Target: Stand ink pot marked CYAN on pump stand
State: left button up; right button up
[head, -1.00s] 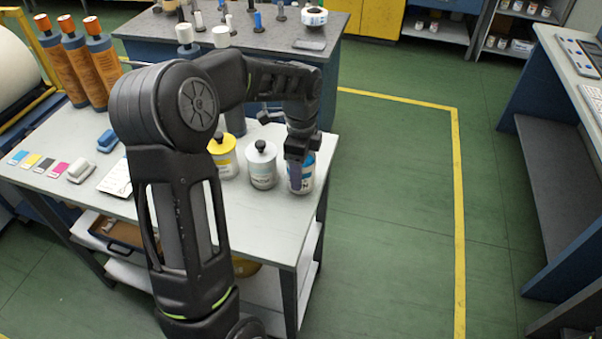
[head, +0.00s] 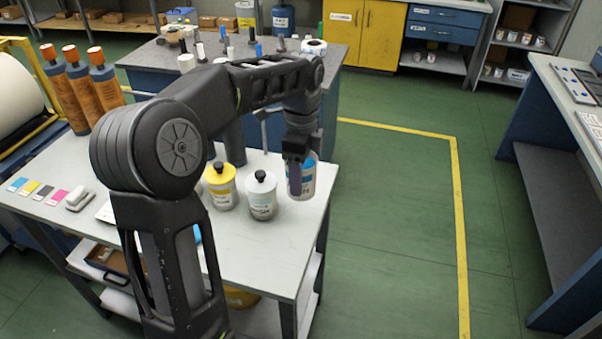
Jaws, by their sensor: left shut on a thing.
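My left gripper (head: 297,150) is shut on a white ink pot with a blue band (head: 307,181) and holds it just above the right end of the light-topped table. The gripper covers the pot's top and part of its front. Its lettering is too small to read. A yellow-banded pot (head: 221,188) and a pale grey pot (head: 261,197), both with black knobs, stand on the table to its left. I cannot pick out the pump stand for certain. My right gripper is not in view.
The light table (head: 250,249) has bare room at its front right. Orange-and-blue bottles (head: 78,85) stand at its back left, with colour swatches in front. A dark bench (head: 150,53) holds small items behind. Green floor lies to the right.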

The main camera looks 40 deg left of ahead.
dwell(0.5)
pick_arm(q)
jog(key=n, duration=0.4)
jog(key=shift+w+f, duration=0.1)
jog(key=shift+w, duration=0.25)
jog(key=shift+w+f+n, duration=0.2)
jog(key=shift+n, duration=1)
jog(key=w+d+f+n, duration=0.1)
jog(key=d+f+n, duration=0.3)
jog(key=d, duration=0.4)
jog(key=w+d+f+n, duration=0.2)
jog(key=d+f+n, duration=0.1)
jog(key=d, duration=0.6)
jog(key=shift+f+n, duration=0.4)
jog(key=shift+f, duration=0.3)
jog(key=shift+w, duration=0.1)
jog(key=s+f, duration=0.4)
jog(key=f, duration=1.1)
